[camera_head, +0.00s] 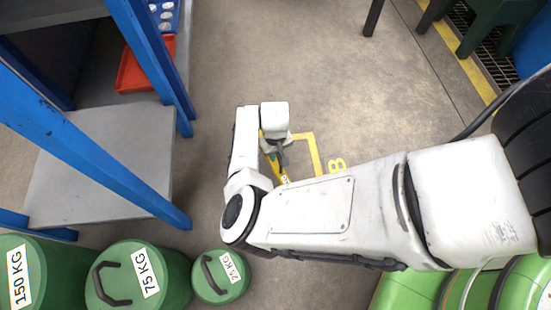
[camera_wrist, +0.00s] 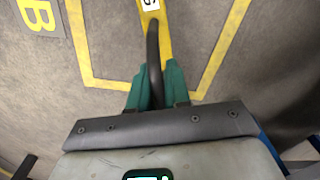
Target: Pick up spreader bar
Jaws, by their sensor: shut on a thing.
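The spreader bar is yellow with a white label and a dark curved handle. In the wrist view the bar (camera_wrist: 150,28) runs up past the top edge, and its handle (camera_wrist: 154,65) stands between my fingers. My gripper (camera_wrist: 155,85) has green fingertips and is shut on the handle. In the head view a short piece of the yellow bar (camera_head: 282,175) shows below my gripper (camera_head: 275,152); my arm hides the rest. I cannot tell whether the bar touches the floor.
A yellow floor outline (camera_head: 314,150) with a letter B surrounds the spot. Green weights (camera_head: 222,280) stand at the lower left, near a blue-framed shelf (camera_head: 145,190) with a red tray (camera_head: 130,72).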

